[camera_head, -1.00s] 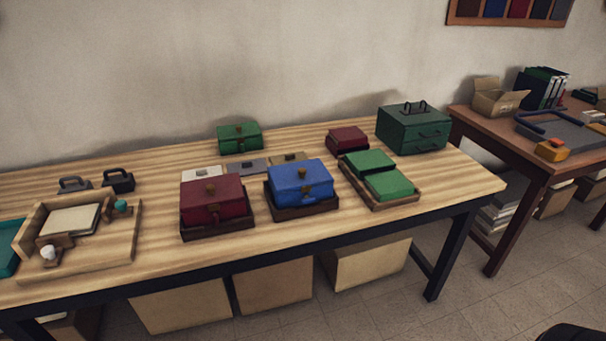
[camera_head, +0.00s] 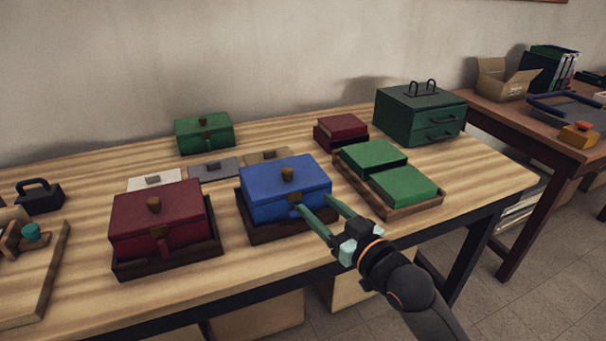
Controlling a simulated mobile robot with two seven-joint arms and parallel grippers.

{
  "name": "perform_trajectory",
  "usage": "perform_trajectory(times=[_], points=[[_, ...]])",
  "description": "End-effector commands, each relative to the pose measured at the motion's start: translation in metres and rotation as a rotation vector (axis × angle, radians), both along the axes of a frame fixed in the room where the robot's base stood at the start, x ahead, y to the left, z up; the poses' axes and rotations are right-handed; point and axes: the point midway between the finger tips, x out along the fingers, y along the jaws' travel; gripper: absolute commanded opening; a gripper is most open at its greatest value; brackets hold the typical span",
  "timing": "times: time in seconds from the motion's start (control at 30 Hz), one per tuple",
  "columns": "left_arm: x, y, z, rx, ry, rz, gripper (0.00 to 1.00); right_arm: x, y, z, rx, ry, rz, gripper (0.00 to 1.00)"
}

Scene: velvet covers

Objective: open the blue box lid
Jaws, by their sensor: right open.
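The blue box (camera_head: 284,190) sits in a dark wooden tray (camera_head: 262,231) near the table's front edge. Its lid is shut, with a brass knob (camera_head: 287,174) on top and a small latch piece at its front. My right gripper (camera_head: 313,202) reaches in from the lower right. Its two green fingers are spread apart, empty, at the front right of the blue box. The left fingertip overlaps the box's front face in the picture; I cannot tell whether it touches. My left gripper is not in view.
A red box (camera_head: 160,216) stands in a tray to the left. Green boxes (camera_head: 375,158) in a wooden tray lie close on the right. A green box (camera_head: 204,132), a small red box (camera_head: 341,130) and a dark green drawer chest (camera_head: 421,113) stand behind.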

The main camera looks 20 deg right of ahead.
Motion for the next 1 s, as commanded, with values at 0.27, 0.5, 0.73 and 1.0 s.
perform_trajectory(times=[0.27, 0.5, 0.73, 1.0], points=[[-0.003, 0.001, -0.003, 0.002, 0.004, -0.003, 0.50, 0.020, 0.004, 0.006, 0.002, -0.015, 0.001, 0.62], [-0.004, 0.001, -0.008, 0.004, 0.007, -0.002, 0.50, 0.061, 0.013, 0.005, 0.002, -0.014, 0.001, 0.62], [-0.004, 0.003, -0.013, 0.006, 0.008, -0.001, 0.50, 0.099, 0.023, 0.004, 0.003, -0.013, 0.002, 0.62], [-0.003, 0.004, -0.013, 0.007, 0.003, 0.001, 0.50, 0.120, 0.028, 0.004, 0.001, -0.012, 0.002, 0.62]])
